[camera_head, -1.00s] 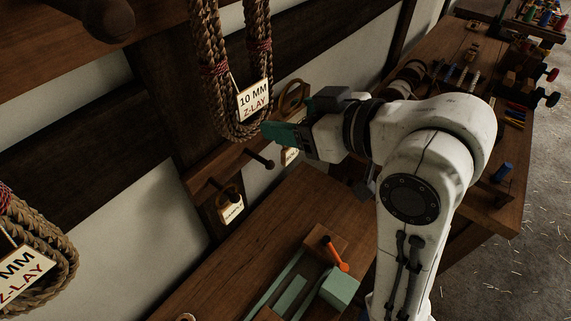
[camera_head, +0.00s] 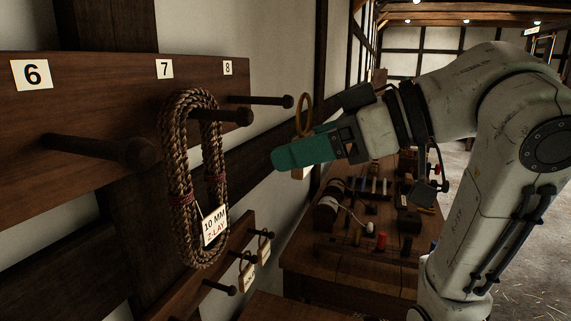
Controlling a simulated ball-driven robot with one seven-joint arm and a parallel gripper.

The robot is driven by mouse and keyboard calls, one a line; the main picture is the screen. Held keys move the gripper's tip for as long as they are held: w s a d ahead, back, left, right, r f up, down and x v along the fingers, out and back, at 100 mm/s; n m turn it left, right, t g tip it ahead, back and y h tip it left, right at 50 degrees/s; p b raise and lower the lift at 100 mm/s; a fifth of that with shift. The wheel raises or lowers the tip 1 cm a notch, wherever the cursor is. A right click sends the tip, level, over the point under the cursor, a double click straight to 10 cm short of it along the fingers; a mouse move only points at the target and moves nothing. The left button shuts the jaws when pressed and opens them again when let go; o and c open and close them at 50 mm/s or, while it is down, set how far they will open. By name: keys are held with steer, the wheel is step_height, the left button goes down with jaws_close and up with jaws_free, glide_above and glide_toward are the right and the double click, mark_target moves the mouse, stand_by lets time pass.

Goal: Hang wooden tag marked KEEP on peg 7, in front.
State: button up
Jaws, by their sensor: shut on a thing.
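Peg 7 (camera_head: 238,117) sticks out of the upper wooden rail below the number plate 7 (camera_head: 164,69). A rope coil (camera_head: 177,150) labelled 10 MM Z-LAY hangs on it, and the peg's tip stands clear of the rope. My gripper (camera_head: 284,158) has green fingers and is shut on the wooden tag. The tag's ring (camera_head: 304,115) stands up above the fingers, and a pale bit of the tag (camera_head: 298,174) shows below them. The fingers hide the rest, so its marking cannot be read. The gripper shows right of and below peg 7's tip, apart from it.
Peg 6 (camera_head: 95,146) is bare at the left; peg 8 (camera_head: 265,100) is bare behind peg 7. A lower rail (camera_head: 205,275) has short pegs with small tags (camera_head: 246,276) hanging from them. A workbench (camera_head: 335,268) with tools and spools stands beyond the gripper.

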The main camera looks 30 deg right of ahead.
steer(key=w+a+f+b, duration=0.1)
steer(key=w+a+b, duration=0.2)
steer(key=w+a, duration=0.3)
steer(key=shift+w+f, duration=0.25)
steer(key=shift+w, duration=0.9)
stand_by(0.3)
stand_by(0.6)
steer(key=o, duration=1.1)
steer(key=b+v, duration=0.1)
steer(key=v, duration=0.9)
steer(key=shift+s+d, duration=0.2)
steer(key=shift+s, duration=0.15)
